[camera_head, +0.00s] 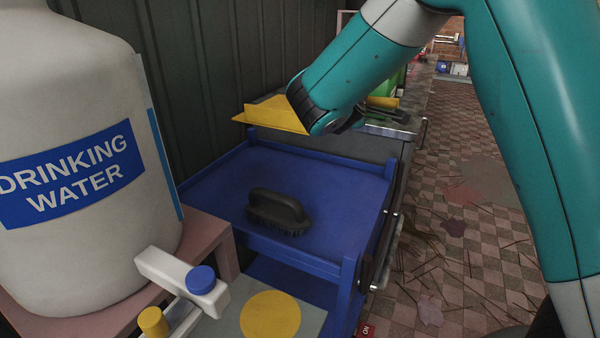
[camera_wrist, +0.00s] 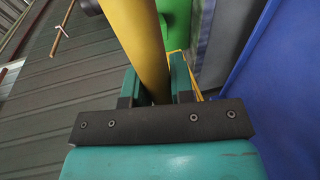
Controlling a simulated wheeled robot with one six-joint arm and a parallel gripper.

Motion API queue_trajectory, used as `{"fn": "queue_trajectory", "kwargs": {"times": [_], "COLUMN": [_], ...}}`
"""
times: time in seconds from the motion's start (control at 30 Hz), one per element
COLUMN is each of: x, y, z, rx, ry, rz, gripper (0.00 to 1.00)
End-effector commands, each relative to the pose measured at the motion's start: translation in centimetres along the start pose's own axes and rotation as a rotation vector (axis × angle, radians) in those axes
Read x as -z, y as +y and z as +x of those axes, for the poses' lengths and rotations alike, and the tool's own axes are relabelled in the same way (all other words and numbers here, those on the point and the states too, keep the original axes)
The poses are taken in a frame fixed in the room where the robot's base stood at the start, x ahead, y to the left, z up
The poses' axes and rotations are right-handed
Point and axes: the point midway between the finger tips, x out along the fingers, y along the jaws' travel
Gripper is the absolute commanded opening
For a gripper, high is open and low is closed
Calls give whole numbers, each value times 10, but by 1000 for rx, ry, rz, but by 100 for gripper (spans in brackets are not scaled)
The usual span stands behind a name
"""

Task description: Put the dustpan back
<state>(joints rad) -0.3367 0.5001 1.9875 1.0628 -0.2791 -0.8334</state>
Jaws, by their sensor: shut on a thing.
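The yellow dustpan (camera_head: 272,115) is in my gripper (camera_head: 338,123), held above the far end of the blue tray (camera_head: 335,180). In the wrist view, my gripper (camera_wrist: 157,85) is shut on a long yellow part of the dustpan (camera_wrist: 143,38), which runs up between the fingers. In the head view, my wrist covers part of the dustpan. A black brush (camera_head: 278,210) with a handle lies on the blue tray, bristles down, below and apart from the dustpan.
A large white drinking water container (camera_head: 75,170) with a tap (camera_head: 180,280) stands at left on a pinkish stand (camera_head: 215,238). A dark ribbed wall (camera_head: 240,50) rises behind the tray. The tray around the brush is clear. Checkered floor (camera_head: 470,180) with scattered sticks lies at right.

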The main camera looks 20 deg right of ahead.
Motion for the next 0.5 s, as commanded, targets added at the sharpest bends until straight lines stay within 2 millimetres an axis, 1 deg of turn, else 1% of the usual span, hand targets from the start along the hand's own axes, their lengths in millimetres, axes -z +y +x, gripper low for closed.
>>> {"fn": "queue_trajectory", "kwargs": {"times": [0.07,0.17,0.2,0.4,0.5], "x": [-1,-2,-2,-1,0], "y": [-13,-39,-51,-106,-128], "z": [4,10,13,25,30], "rx": [2,4,4,4,3], "ry": [-2,-7,-8,-10,-10], "rz": [-4,-7,-6,-6,-3], "gripper": [0,0,0,0,0]}}
